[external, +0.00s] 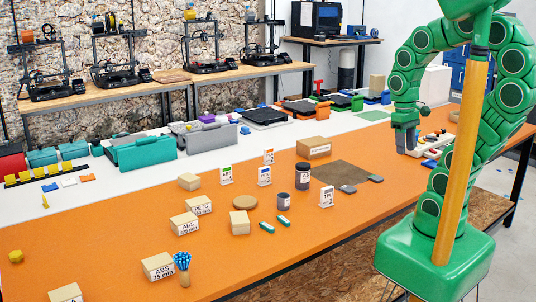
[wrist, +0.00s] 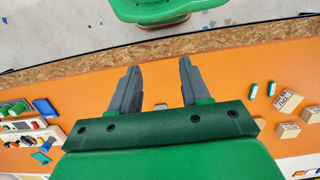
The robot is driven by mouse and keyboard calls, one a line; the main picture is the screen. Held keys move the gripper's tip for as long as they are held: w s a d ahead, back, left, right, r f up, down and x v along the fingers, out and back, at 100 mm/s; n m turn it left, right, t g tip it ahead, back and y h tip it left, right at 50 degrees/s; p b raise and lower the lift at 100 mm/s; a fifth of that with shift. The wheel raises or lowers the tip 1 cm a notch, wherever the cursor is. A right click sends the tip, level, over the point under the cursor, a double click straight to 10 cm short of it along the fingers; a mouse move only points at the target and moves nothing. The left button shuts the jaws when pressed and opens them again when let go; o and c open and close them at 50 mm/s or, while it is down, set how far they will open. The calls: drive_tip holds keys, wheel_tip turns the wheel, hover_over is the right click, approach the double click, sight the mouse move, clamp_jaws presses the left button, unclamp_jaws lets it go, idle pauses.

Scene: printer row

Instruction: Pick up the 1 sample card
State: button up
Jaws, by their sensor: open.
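My gripper (external: 406,140) is at the right part of the table, well right of the cards. In the wrist view my gripper (wrist: 158,78) is open, with nothing between its fingers. No standing card is clear in that view.
Cardboard boxes (external: 184,223), dark jars (external: 303,176) and a brown mat (external: 340,174) share the table with the cards. A white rack of small parts (external: 432,148) lies close to my gripper and shows at left in the wrist view (wrist: 28,130).

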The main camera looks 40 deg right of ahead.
wheel_tip(320, 180, up, 5)
drive_tip(key=w+a+f+m+y, duration=0.2)
drive_tip(key=w+a+m+y, duration=0.6)
drive_tip(key=w+m, duration=0.25)
drive_tip(key=w+d+r+m+t+y, duration=0.25)
drive_tip(key=w+m+y, duration=0.25)
drive_tip(key=w+m, duration=0.6)
drive_tip(key=n, duration=0.2)
approach(323, 205)
drive_tip(key=r, duration=0.1)
drive_tip(key=a+r, duration=0.1)
drive_tip(key=r, duration=0.1)
drive_tip(key=shift+w+a+t+y, duration=0.15)
drive_tip(key=shift+a+t+y, duration=0.15)
drive_tip(key=shift+t, duration=0.05)
drive_tip(key=shift+f, duration=0.4)
drive_tip(key=shift+a+f, duration=0.1)
drive_tip(key=shift+a, duration=0.05)
drive_tip(key=shift+x, duration=1)
drive_tip(key=shift+f+x, duration=0.15)
drive_tip(key=shift+x, duration=1.2)
drive_tip(key=shift+f+x, duration=0.2)
drive_tip(key=shift+x, duration=1.15)
drive_tip(key=shift+w, duration=0.15)
